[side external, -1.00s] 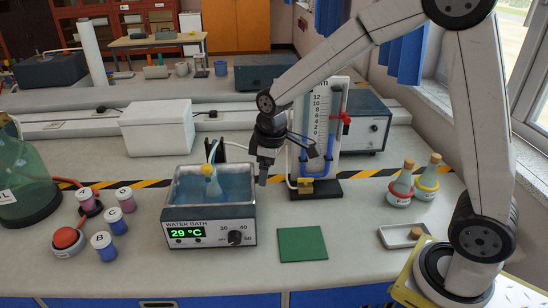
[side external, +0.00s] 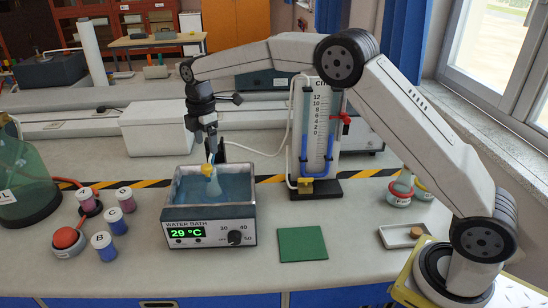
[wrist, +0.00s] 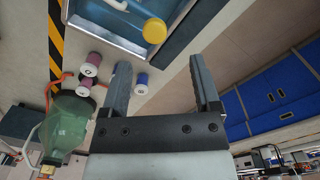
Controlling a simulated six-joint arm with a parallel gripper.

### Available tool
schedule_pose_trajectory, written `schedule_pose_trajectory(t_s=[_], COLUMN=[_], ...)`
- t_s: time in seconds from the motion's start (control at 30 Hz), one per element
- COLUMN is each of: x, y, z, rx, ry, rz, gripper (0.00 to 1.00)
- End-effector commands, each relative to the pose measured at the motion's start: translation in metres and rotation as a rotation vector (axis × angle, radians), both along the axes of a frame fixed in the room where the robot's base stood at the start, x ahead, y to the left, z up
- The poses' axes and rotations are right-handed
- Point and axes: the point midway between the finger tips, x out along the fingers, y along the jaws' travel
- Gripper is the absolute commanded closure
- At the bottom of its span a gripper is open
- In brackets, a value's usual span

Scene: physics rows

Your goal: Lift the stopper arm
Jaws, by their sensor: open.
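A yellow stopper (side external: 207,170) sits on the neck of a flask (side external: 205,187) standing in the water bath (side external: 208,212). A thin pale arm or tube rises from the stopper, and a dark bracket shows behind the bath; I cannot tell exactly which part is the stopper arm. My gripper (side external: 205,143) hangs pointing down, just above the stopper, with its fingers open and empty. In the wrist view, my open gripper (wrist: 159,66) shows both fingers, with the yellow stopper (wrist: 154,31) beyond the tips, apart from them.
A manometer (side external: 318,140) on a black base stands to the right, with a tube running toward the bath. A white box (side external: 157,128) is behind. A green mat (side external: 302,243) lies clear at right.

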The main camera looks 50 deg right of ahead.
Motion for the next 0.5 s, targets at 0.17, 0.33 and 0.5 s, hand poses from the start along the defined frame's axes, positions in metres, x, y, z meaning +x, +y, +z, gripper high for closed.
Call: schedule_pose_trajectory(t_s=[0.17, 0.33, 0.5], x=[0.0079, 0.0090, 0.0089], y=[0.0038, 0.0044, 0.0042], z=[0.0007, 0.0011, -0.0016], rx=[-0.001, -0.002, -0.002], ry=[0.010, 0.012, 0.012], rz=[0.072, 0.086, 0.085], gripper=[0.20, 0.20, 0.20])
